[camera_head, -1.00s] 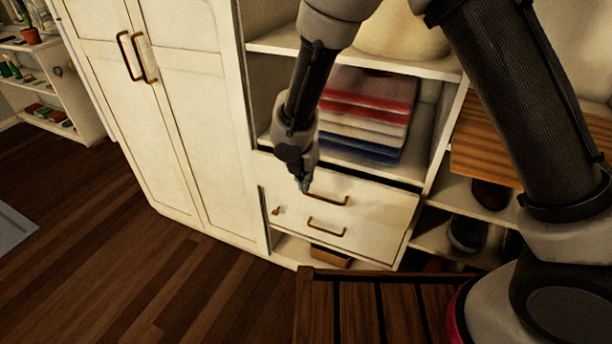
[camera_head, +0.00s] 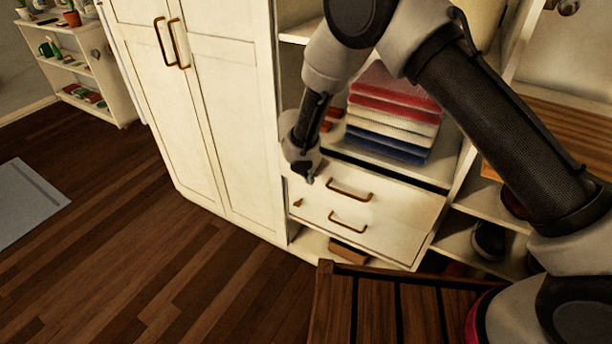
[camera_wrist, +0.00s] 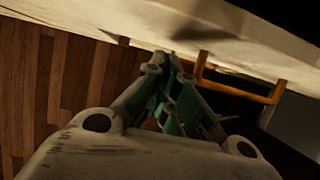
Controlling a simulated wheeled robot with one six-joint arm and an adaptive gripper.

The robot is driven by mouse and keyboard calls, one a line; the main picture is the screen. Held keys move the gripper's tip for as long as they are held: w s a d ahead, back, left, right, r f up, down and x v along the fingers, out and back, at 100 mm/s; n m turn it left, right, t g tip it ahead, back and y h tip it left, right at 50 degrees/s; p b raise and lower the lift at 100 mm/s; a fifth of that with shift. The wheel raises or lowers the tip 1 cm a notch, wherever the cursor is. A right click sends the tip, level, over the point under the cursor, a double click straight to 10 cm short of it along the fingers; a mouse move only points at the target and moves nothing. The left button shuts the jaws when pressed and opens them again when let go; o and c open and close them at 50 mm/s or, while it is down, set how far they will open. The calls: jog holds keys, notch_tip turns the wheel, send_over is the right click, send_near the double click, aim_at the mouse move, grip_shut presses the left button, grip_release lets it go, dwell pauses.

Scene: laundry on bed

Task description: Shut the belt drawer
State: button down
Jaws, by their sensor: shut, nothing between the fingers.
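A white drawer unit with two stacked drawer fronts shows in the head view, the upper drawer (camera_head: 400,205) and the lower drawer (camera_head: 385,237). Each has a brass bar handle, the upper handle (camera_head: 349,191) and the lower handle (camera_head: 347,220). A dark gap runs along the upper drawer's top edge, so it seems to stand slightly out. No label shows which one holds belts. My gripper (camera_head: 308,178) is shut and empty, near the upper drawer's left end, left of its handle. In the wrist view, my fingertips (camera_wrist: 172,62) are beside a brass handle (camera_wrist: 240,90); contact cannot be told.
Folded towels (camera_head: 393,115) lie on the shelf above the drawers. A tall white wardrobe (camera_head: 200,120) adjoins on the left. A dark slatted wooden piece (camera_head: 385,305) stands close in front of the drawers. Shoes (camera_head: 488,240) sit on shelves at right.

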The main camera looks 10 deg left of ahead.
jog(key=shift+w+d, duration=0.25)
jog(key=shift+w, duration=0.35)
jog(key=w, duration=0.1)
jog(key=w+d, duration=0.1)
jog(key=w, duration=0.2)
jog(key=shift+w+d, duration=0.3)
jog(key=shift+d, duration=0.05)
